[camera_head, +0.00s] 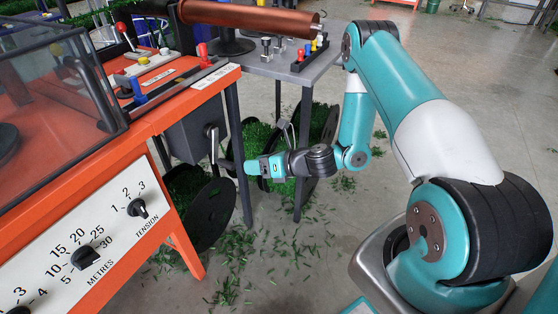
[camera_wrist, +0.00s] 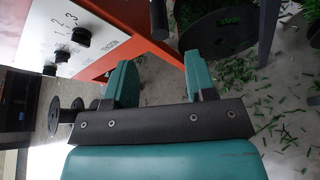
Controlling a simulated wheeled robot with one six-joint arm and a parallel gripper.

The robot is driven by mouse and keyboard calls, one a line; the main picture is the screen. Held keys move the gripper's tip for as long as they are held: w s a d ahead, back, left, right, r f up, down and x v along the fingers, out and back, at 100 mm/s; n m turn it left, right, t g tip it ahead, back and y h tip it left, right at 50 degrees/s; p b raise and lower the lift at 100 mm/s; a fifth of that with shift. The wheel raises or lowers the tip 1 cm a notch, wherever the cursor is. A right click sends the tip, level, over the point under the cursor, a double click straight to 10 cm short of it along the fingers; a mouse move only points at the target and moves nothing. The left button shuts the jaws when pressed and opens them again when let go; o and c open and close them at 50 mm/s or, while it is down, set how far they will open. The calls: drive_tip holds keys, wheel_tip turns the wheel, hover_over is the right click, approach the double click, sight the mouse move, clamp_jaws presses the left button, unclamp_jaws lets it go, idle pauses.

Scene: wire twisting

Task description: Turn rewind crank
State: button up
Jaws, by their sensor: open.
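The rewind crank (camera_head: 213,145) is a silver arm on the side of a dark grey box (camera_head: 192,130) under the orange machine. A dark rod (camera_wrist: 158,16), which looks like the crank's grip, shows at the top of the wrist view, beyond and between the fingertips. My gripper (camera_head: 251,166) is just right of the crank in the head view, pointing toward it. Its two teal fingers (camera_wrist: 161,65) are apart, with nothing between them. I cannot tell the exact gap between the fingertips and the grip.
Black reels (camera_head: 210,215) with green wire stand below and behind my gripper. A grey table (camera_head: 290,68) carries a copper roller (camera_head: 250,17). Green clippings (camera_head: 240,255) litter the floor.

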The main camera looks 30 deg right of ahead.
drive_tip(key=v, duration=0.7)
drive_tip(key=shift+p, duration=0.35)
idle(1.1)
